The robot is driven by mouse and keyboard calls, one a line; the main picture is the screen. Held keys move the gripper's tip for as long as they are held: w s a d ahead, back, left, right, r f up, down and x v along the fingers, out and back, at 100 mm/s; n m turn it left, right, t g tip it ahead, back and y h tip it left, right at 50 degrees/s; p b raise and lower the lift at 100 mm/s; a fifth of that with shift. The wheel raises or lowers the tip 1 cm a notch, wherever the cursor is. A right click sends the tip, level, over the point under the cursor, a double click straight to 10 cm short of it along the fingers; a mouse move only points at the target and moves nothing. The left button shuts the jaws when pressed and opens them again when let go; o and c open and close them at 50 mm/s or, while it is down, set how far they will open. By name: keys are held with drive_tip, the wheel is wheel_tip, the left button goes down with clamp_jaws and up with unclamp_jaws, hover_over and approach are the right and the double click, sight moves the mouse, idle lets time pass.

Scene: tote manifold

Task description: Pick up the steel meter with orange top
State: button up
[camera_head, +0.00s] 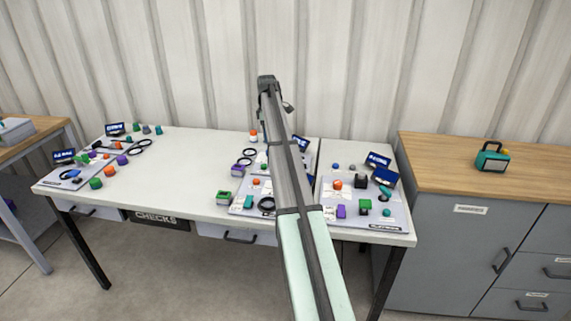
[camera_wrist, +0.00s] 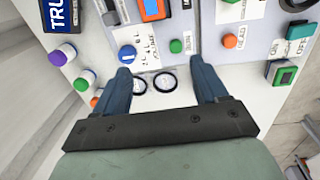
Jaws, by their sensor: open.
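A small pale or steel-coloured piece with an orange top (camera_head: 253,137) stands near the back of the white table, just left of my arm, and fits the steel meter. In the wrist view an orange-topped piece (camera_wrist: 95,102), probably the same one, shows at the left, partly hidden by my gripper. My gripper (camera_wrist: 163,78) is open, with two blue fingers apart and nothing held. Two black rings (camera_wrist: 140,85) lie below and between the fingers. In the head view my gripper is hard to make out at the far end of my arm.
Boards with several knobs, boxes and labels fill the table's right half. The table's middle (camera_head: 185,170) is clear. A wooden-topped cabinet (camera_head: 430,165) stands right.

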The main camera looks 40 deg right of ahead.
drive_tip(key=s+d+r, duration=0.2)
drive_tip(key=s+d, duration=0.1)
drive_tip(key=d, duration=0.1)
drive_tip(key=shift+g+y, duration=0.3)
drive_tip(key=shift+y, duration=0.1)
drive_tip(key=f, duration=0.8)
drive_tip(key=shift+d+f, duration=0.2)
drive_tip(key=shift+d, duration=0.05)
drive_tip(key=shift+s+d+f, duration=0.1)
drive_tip(key=shift+d+f, duration=0.1)
drive_tip(key=shift+f, duration=1.15)
drive_tip(key=shift+s+d+f, duration=0.1)
drive_tip(key=shift+d+f, duration=0.05)
drive_tip(key=shift+f, duration=1.15)
drive_tip(key=shift+w, duration=0.1)
drive_tip(key=shift+c, duration=0.3)
drive_tip(key=c, duration=1.2)
